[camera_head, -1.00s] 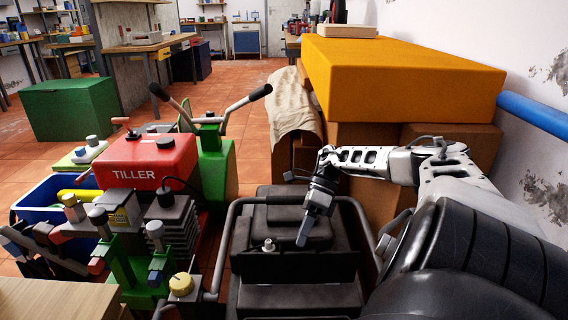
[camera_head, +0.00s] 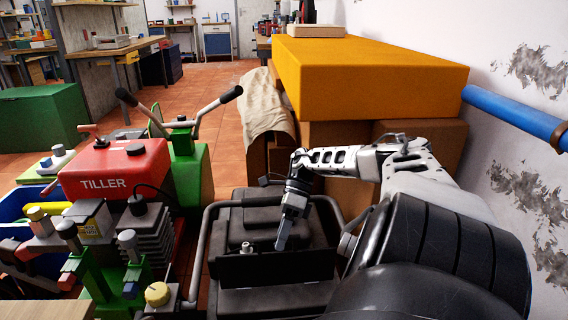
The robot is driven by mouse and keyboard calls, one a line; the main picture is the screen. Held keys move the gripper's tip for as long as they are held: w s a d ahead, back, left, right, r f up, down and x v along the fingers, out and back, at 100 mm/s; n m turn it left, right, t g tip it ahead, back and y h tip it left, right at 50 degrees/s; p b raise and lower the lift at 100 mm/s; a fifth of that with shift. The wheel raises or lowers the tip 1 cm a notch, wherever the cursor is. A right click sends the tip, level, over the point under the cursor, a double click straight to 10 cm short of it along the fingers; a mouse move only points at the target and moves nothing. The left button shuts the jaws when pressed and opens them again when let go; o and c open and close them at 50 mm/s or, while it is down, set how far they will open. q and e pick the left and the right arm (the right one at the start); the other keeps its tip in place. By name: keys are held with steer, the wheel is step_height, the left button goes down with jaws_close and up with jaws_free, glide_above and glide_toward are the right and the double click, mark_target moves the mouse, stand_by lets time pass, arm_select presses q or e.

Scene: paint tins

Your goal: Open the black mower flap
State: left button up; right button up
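The black mower (camera_head: 232,228) stands low in the middle, with a metal tube handle around its body. A wide dark panel (camera_head: 232,272), which looks like its flap, spans the near side of the body. A small light knob (camera_head: 247,248) sits near the panel's top edge. My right gripper (camera_head: 281,242) points down at the panel's upper edge, right of the knob. Its fingers overlap in this view, so their opening is hidden, and I cannot tell if they touch the panel. My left gripper is not in view.
A red and green tiller (camera_head: 112,172) with raised handlebars stands close on the left. A large orange box (camera_head: 370,80) on brown boxes stands behind the mower. A blue pipe (camera_head: 515,113) runs along the right wall. Open tiled floor (camera_head: 215,125) lies at the back left.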

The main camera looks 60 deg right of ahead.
arm_select(q)
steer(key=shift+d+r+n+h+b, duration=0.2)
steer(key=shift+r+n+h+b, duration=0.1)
steer(key=shift+b, duration=0.4)
arm_select(e)
steer(key=v, duration=1.1)
steer(key=shift+d+r, duration=0.25)
steer(key=shift+d, duration=0.1)
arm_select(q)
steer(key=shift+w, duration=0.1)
